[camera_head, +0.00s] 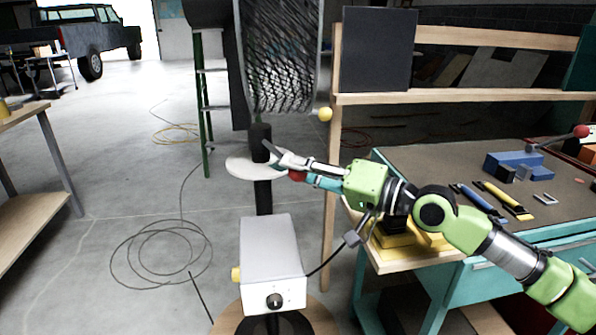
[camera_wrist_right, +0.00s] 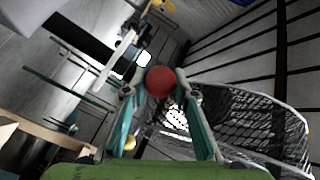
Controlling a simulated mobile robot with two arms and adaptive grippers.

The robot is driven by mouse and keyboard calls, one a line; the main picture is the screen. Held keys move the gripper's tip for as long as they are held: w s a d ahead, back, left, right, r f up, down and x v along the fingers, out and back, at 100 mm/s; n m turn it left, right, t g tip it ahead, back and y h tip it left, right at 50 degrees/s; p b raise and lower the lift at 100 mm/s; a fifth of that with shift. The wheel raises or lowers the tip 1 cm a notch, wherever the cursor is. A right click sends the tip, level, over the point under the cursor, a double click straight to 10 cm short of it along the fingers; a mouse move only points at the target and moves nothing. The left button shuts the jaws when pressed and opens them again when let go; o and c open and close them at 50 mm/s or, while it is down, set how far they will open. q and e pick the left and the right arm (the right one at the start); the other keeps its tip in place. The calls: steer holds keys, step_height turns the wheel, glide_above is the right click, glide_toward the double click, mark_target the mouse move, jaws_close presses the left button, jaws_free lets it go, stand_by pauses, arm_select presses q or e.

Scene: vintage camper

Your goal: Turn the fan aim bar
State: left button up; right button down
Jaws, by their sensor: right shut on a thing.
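The fan (camera_head: 283,60) with its dark wire cage stands on a post, and its cage also shows in the right wrist view (camera_wrist_right: 245,118). The aim bar (camera_head: 271,148) is a short dark bar that leaves the black hub on the post and slopes down right to a red ball (camera_head: 298,176). My right gripper (camera_head: 292,168) comes in from the right and is shut on that ball. In the right wrist view the ball (camera_wrist_right: 160,82) sits between the two fingertips. The fingers partly cover the bar's outer end in the head view. My left gripper is not in view.
A pale round disc (camera_head: 243,167) surrounds the post below the hub. A grey control box (camera_head: 272,262) with a knob stands lower down. A workbench (camera_head: 440,165) with tools is at right. A cable coil (camera_head: 160,255) lies on the open floor at left.

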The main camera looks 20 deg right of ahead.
steer(key=c, duration=2)
jaws_free()
steer(key=shift+f, duration=0.2)
steer(key=o, duration=0.4)
steer(key=shift+d, duration=0.15)
steer(key=shift+c, duration=0.2)
step_height(320, 180, up, 10)
steer(key=shift+s+f, duration=0.15)
steer(key=shift+f, duration=0.05)
steer(key=shift+r, duration=0.2)
